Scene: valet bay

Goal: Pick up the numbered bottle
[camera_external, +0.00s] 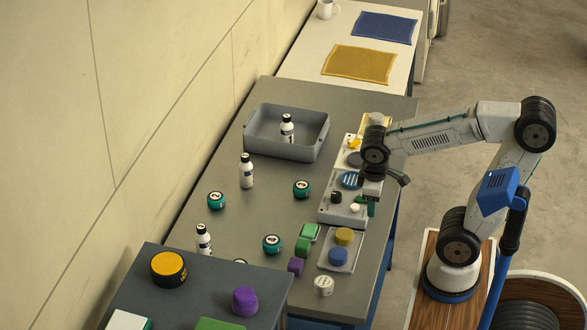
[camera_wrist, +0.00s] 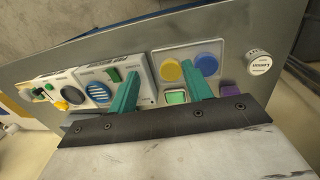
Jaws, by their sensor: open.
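Three white bottles with black caps show in the external view. One bottle (camera_external: 287,128) stands in the grey bin (camera_external: 285,152), one bottle (camera_external: 246,172) stands in front of the bin, and one bottle (camera_external: 203,240) stands nearer the front left. Their label markings are too small to read. My gripper (camera_external: 371,204) is over the right edge of the table, well to the right of the bottles. In the wrist view my gripper (camera_wrist: 160,68) has its two teal fingers apart with nothing held between them. No bottle is recognisable in the wrist view.
Teal round jars with white marked tops (camera_external: 216,200), (camera_external: 302,189), (camera_external: 271,244) stand among the bottles. A control panel (camera_external: 340,212) and blocks line the right edge. A nearer dark table carries a yellow-topped puck (camera_external: 168,268) and a purple knob (camera_external: 245,301).

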